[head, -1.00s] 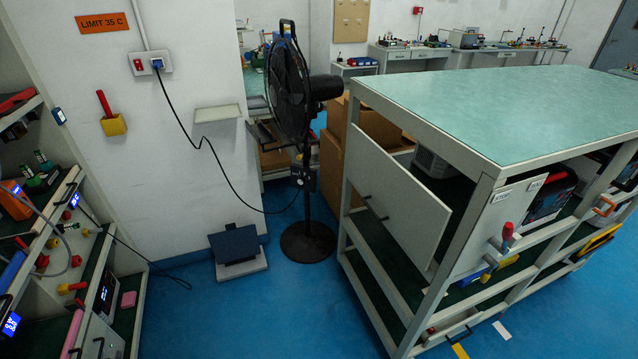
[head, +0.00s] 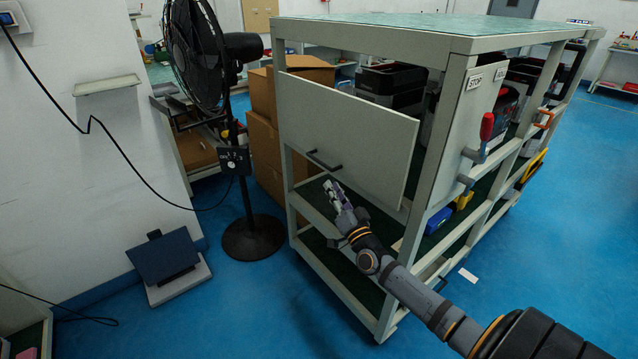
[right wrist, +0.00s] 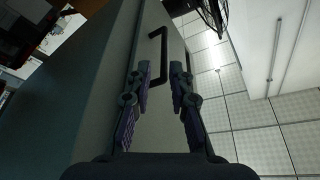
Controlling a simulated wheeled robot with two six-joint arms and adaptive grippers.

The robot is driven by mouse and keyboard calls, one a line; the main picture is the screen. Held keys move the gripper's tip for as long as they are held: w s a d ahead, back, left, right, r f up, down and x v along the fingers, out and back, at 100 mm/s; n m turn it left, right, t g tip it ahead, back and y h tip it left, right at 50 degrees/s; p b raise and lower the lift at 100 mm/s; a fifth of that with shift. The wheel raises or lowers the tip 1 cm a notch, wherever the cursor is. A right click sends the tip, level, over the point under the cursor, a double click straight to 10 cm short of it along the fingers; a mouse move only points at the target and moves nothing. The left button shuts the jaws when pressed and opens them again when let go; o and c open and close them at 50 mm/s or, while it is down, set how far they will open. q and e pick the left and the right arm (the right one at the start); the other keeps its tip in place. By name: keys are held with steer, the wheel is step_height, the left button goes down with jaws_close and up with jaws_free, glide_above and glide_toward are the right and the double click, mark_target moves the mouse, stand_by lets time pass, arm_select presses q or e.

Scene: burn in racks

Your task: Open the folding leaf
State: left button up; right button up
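The folding leaf (head: 350,135) is a flat pale grey panel on the near end of the workbench cart. It hangs tilted, its lower edge standing out from the frame. A black bar handle (head: 323,161) sits near its lower left edge. My right gripper (head: 337,192) is just below the handle in the head view. In the right wrist view, my right gripper (right wrist: 160,75) has its fingers apart, with the leaf (right wrist: 150,120) and handle (right wrist: 164,55) straight ahead. Part of the handle shows between the fingertips; I cannot tell whether they touch. My left gripper is not in view.
The cart has a green top (head: 420,27) and open shelves. A black pedestal fan (head: 246,190) and cardboard boxes (head: 265,150) stand left of it. A dark box on a pale base (head: 165,258) lies by the wall. Blue floor is clear in front.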

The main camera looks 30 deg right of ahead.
mark_target(319, 160)
steer(key=b+x, duration=0.1)
steer(key=x, duration=0.2)
steer(key=b+x, duration=0.1)
steer(key=x, duration=0.2)
steer(key=b+x, duration=0.1)
steer(key=x, duration=0.3)
steer(key=shift+s+a+r, duration=0.1)
steer(key=shift+s+r, duration=0.05)
steer(key=shift+r, duration=0.2)
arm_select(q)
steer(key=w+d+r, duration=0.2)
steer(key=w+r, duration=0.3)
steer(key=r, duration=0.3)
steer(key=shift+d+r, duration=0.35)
arm_select(e)
steer(key=shift+w+r, duration=0.25)
steer(key=shift+w, duration=0.15)
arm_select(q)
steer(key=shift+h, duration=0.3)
arm_select(e)
jaws_close()
